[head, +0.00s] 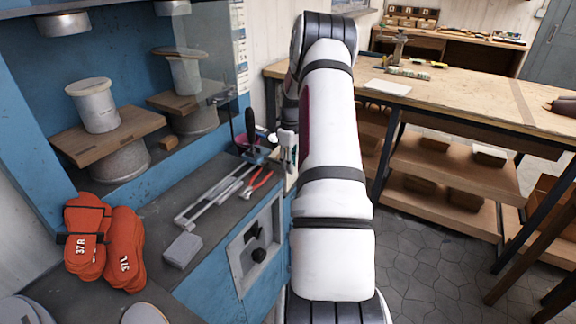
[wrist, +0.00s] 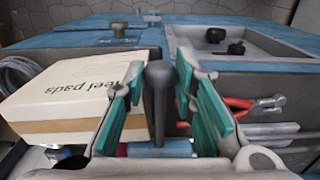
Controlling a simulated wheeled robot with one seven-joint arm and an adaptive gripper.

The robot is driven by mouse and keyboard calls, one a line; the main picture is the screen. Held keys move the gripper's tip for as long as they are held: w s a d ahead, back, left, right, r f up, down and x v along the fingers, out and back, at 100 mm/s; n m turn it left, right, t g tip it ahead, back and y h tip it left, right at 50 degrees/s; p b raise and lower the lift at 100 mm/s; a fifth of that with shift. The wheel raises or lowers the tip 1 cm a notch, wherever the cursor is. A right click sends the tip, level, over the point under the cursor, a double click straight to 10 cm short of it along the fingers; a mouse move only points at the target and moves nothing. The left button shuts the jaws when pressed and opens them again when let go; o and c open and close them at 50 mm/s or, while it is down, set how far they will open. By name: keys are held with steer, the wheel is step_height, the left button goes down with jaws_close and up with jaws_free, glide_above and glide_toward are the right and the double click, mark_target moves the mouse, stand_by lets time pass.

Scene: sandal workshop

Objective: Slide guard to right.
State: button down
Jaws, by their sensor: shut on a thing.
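My gripper (head: 287,148) is at the right end of the blue machine's bench, partly hidden behind my own arm in the head view. In the wrist view my gripper (wrist: 165,100) has its teal-padded fingers closed around an upright dark grey handle (wrist: 158,95) with a rounded top. A see-through pane that looks like the guard (head: 215,55) stands in front of the blue machine's upper part. How the handle joins the guard is hidden.
A heel pads box (wrist: 75,95) stands close left of the fingers in the wrist view. Red pliers (head: 258,183) and metal bars lie on the grey bench top (head: 160,228). Orange shoe forms (head: 122,250) stand at left. A wooden table (head: 450,90) stands at right.

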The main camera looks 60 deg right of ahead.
steer(key=shift+d+r, duration=0.15)
steer(key=shift+d, duration=0.15)
steer(key=c, duration=1.4)
jaws_free()
steer(key=shift+w, duration=0.1)
steer(key=shift+o, duration=0.5)
step_height(320, 180, up, 12)
